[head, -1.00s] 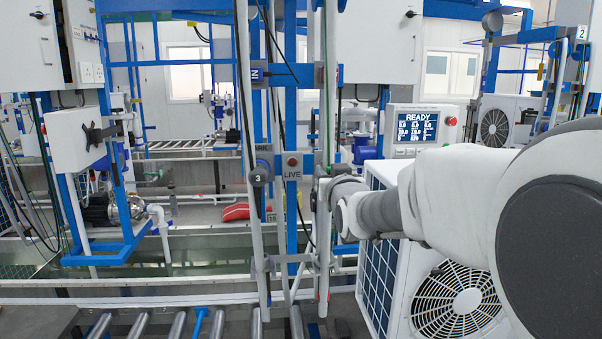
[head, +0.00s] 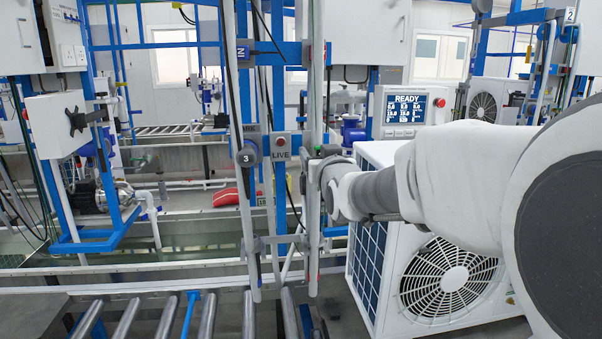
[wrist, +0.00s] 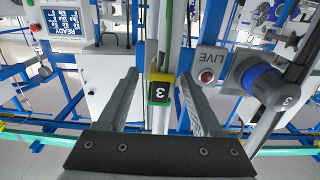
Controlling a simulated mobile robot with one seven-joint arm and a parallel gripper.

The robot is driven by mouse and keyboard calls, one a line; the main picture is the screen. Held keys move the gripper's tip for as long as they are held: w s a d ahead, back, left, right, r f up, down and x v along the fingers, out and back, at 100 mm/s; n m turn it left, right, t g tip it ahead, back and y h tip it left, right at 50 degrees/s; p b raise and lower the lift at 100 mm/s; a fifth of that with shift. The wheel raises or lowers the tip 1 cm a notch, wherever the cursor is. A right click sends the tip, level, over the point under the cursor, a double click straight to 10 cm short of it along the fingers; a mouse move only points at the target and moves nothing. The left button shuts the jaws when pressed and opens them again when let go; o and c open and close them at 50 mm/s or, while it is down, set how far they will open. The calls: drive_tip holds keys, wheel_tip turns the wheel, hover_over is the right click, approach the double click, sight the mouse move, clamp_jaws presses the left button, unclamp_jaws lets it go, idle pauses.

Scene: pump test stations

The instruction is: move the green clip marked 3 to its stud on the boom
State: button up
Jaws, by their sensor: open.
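The green clip marked 3 (wrist: 160,88) shows in the wrist view on an upright pale pole, with a yellow-green body and a dark label. My gripper (wrist: 158,74) is open, one finger on each side of the clip and pole. I cannot tell whether the fingers touch them. In the head view my gripper (head: 318,165) is at the pole right of the LIVE plate, and the clip is not clearly visible there. I cannot make out a separate stud.
The LIVE plate (head: 280,147) with a red button is between the knob and the pole. A white fan unit (head: 380,240) stands close below my arm. A READY panel (head: 407,110) is behind. Rollers (head: 208,318) lie in front.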

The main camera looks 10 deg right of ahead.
drive_tip(key=s+b, duration=0.2)
drive_tip(key=s, duration=1.3)
drive_tip(key=shift+s, duration=0.25)
drive_tip(key=s+f+g, duration=1.2)
drive_tip(key=s+f, duration=0.7)
drive_tip(key=shift+s+f, duration=0.15)
drive_tip(key=shift+f, duration=0.05)
